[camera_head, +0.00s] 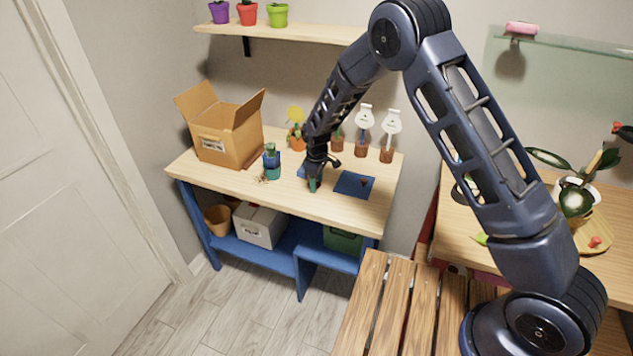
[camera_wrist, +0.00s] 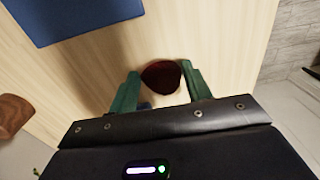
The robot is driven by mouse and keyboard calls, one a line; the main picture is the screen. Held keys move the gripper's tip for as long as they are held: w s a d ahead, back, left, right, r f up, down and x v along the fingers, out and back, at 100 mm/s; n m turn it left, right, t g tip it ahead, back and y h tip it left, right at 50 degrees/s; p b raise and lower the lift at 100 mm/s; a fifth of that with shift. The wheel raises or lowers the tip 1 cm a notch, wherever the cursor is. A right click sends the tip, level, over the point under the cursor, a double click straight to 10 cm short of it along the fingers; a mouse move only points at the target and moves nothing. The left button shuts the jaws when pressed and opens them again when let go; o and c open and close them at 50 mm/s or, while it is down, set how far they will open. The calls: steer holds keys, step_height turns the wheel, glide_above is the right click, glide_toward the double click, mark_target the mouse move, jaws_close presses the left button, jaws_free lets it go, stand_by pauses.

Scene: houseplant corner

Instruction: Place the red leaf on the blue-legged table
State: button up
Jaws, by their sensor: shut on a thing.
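The blue-legged table (camera_head: 225,178) has a pale wooden top and stands against the wall. My gripper (camera_head: 313,184) is low over the table's front middle, its green fingertips close to the top. In the wrist view, my gripper (camera_wrist: 160,88) is shut on a dark red, rounded thing, which looks like the red leaf (camera_wrist: 161,76). The bare wooden tabletop is directly beyond it. In the head view the held leaf is hidden by the fingers; I cannot tell whether it touches the tabletop.
A blue mat (camera_head: 346,190) lies right of my gripper, with a small dark red mark on it. Several pots line the back. A slatted wooden bench (camera_head: 372,302) is in front.

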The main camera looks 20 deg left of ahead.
steer(key=shift+f, duration=0.15)
steer(key=o, duration=0.9)
steer(key=shift+o, duration=0.2)
step_height(320, 180, up, 12)
